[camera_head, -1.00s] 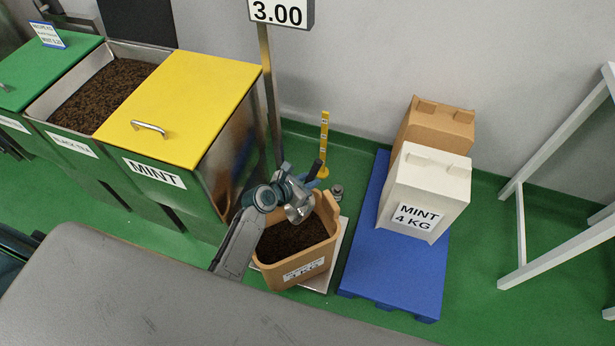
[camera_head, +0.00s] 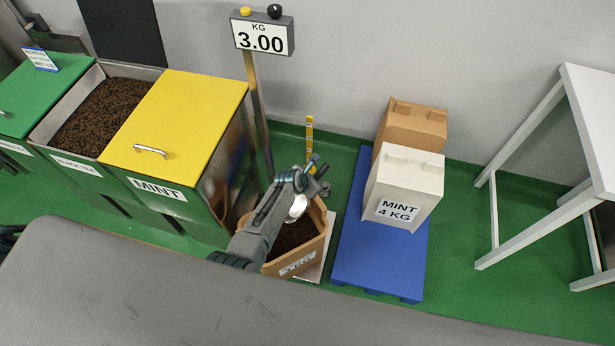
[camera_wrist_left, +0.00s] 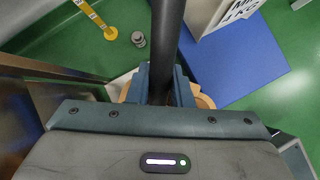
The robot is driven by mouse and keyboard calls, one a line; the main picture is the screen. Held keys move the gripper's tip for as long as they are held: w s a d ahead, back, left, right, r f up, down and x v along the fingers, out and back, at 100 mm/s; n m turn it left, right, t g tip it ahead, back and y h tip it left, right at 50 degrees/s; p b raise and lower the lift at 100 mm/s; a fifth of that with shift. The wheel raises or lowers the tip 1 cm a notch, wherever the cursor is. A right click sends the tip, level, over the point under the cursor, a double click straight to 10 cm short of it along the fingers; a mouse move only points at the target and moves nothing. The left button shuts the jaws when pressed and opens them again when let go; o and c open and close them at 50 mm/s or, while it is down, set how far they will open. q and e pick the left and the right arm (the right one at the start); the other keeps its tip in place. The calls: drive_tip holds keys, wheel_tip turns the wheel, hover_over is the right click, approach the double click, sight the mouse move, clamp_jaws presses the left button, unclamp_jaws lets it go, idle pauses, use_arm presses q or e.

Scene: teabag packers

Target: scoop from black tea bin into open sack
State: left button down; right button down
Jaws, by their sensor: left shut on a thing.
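The black tea bin (camera_head: 44,134) stands open at the left, with dark tea (camera_head: 100,115) inside. The open tan sack (camera_head: 296,264) stands on a pale scale plate (camera_head: 328,250) and holds dark tea (camera_head: 292,236). My left gripper (camera_head: 310,180) is above the sack, shut on the scoop's dark handle, which also shows in the left wrist view (camera_wrist_left: 168,40). The scoop's shiny metal bowl (camera_head: 298,207) hangs over the sack mouth, partly hidden by my arm. I cannot tell whether the bowl holds tea. My right gripper is not in view.
The scale display (camera_head: 264,36) reads 3.00 kg. A yellow-lidded mint bin (camera_head: 178,120) stands between the tea bin and sack. A blue pallet (camera_head: 375,250) with a white mint sack (camera_head: 405,185) and a brown sack (camera_head: 415,122) is to the right. A white table frame (camera_head: 540,210) stands farther right.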

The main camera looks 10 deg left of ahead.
use_arm(q)
drive_tip(key=shift+w+d+f+g+y, duration=0.2)
drive_tip(key=shift+w+d+g+y, duration=0.1)
drive_tip(key=shift+w+g, duration=0.1)
drive_tip(key=f+g+y+b, duration=0.1)
drive_tip(key=b, duration=0.1)
drive_tip(key=w+d+f+g+y+b, duration=0.1)
drive_tip(key=f+b, duration=0.1)
drive_tip(key=b, duration=0.1)
drive_tip(key=w+f+g+y+b, duration=0.1)
drive_tip(key=b, duration=0.1)
drive_tip(key=shift+w+d+f+m+g+b, duration=0.1)
drive_tip(key=shift+d+f+m+g+b, duration=0.2)
drive_tip(key=shift+d+g, duration=0.1)
idle(1.0)
